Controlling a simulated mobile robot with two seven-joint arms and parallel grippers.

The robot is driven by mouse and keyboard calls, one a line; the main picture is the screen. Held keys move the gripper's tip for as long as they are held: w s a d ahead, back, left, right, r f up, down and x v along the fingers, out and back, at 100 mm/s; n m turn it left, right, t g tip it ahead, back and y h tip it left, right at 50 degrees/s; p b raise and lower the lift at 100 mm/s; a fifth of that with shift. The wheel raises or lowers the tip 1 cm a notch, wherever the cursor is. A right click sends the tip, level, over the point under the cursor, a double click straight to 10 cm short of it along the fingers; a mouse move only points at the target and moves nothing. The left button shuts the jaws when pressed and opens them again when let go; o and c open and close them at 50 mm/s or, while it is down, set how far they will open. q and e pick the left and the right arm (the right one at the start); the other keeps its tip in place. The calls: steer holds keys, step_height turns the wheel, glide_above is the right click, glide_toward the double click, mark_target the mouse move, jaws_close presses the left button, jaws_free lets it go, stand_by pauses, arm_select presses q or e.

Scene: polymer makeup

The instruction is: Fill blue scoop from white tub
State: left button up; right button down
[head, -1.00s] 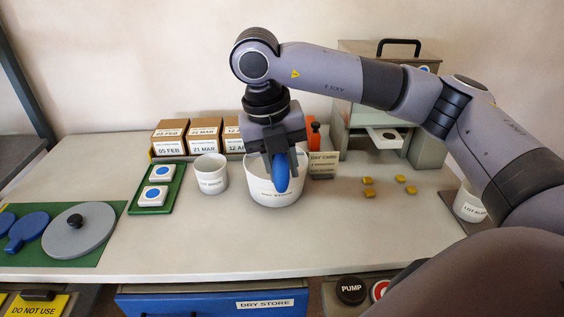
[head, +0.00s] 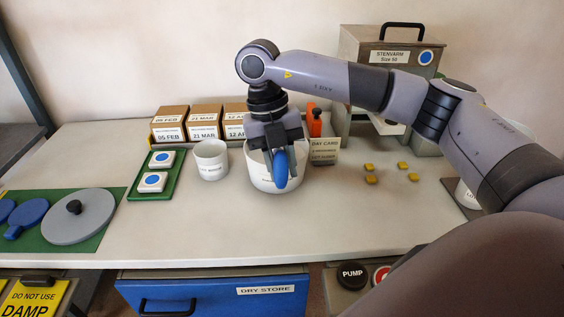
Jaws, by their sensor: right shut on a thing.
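My right gripper (head: 278,144) points down over the larger white tub and is shut on the blue scoop (head: 281,170). The scoop hangs steeply, its lower end covering part of the tub's front wall in the picture. The larger white tub (head: 261,181) stands on the bench; the gripper and scoop hide much of its opening, so its contents do not show. I cannot tell whether the scoop touches the tub. My left gripper is not in view.
Labelled cardboard boxes (head: 204,127) stand behind the tubs. A green tray (head: 157,190) and a grey lid (head: 88,221) lie left. The bench front is clear.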

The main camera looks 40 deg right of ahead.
steer(key=shift+f+m+t+h+b, duration=0.15)
steer(key=shift+f+t+h+b, duration=0.75)
steer(key=shift+b, duration=1.35)
steer(key=shift+f+m+t+h+b, duration=0.15)
steer(key=shift+f+t+h+b, duration=0.25)
steer(key=shift+f+t+b, duration=1.4)
steer(key=shift+r+g+b, duration=0.3)
steer(key=shift+g+b, duration=0.1)
steer(key=shift+g, duration=0.2)
steer(key=shift+f+g, duration=0.15)
steer(key=shift+g, duration=0.15)
steer(key=shift+w+d, duration=0.1)
steer(key=shift+w, duration=0.05)
